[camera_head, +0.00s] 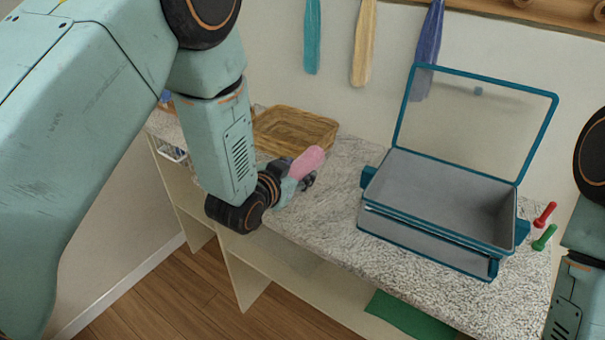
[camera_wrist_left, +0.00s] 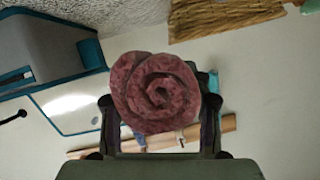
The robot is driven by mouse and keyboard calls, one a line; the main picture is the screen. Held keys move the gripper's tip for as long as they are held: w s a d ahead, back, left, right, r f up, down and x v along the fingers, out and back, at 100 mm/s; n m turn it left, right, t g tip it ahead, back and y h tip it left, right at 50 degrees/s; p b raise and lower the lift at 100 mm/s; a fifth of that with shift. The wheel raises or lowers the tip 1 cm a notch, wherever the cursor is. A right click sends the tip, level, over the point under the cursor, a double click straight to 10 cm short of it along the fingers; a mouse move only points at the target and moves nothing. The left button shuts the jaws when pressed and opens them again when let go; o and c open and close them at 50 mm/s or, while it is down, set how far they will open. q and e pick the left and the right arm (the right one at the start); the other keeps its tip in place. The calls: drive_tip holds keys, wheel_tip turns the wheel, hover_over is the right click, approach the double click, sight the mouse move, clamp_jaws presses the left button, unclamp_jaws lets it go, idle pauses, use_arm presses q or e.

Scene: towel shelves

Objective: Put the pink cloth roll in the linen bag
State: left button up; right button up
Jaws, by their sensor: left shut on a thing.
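The pink cloth roll (camera_head: 308,161) is held by my left gripper (camera_head: 302,182) above the counter, to the left of the open box. In the left wrist view, the roll (camera_wrist_left: 155,92) shows its spiral end between the two fingers of the left gripper (camera_wrist_left: 158,118). No thing is plainly a linen bag, and I cannot tell which one it is. A grey box (camera_head: 375,213) with teal edges stands open on the counter, its see-through lid raised at the back. My right gripper is out of view; only part of that arm shows at the right edge.
A wicker tray (camera_head: 325,137) sits at the back left of the speckled counter (camera_head: 330,207). Red (camera_head: 545,214) and green (camera_head: 544,238) handled things lie right of the box. Several cloths hang on the wall. A green cloth (camera_head: 405,318) lies lower down.

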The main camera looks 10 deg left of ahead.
use_arm(q)
drive_tip(key=shift+r, duration=0.25)
drive_tip(key=s+d+f+m+g+h, duration=0.2)
drive_tip(key=s+f+m+h, duration=0.3)
drive_tip(key=s+f, duration=0.15)
drive_tip(key=s+a+m+g+h+b, duration=0.3)
drive_tip(key=s+a+b, duration=0.1)
drive_tip(key=s+b, duration=0.5)
drive_tip(key=shift+s+a+f, duration=0.25)
drive_tip(key=shift+s+f, duration=0.15)
drive_tip(key=shift+s, duration=0.3)
drive_tip(key=shift+r, duration=0.1)
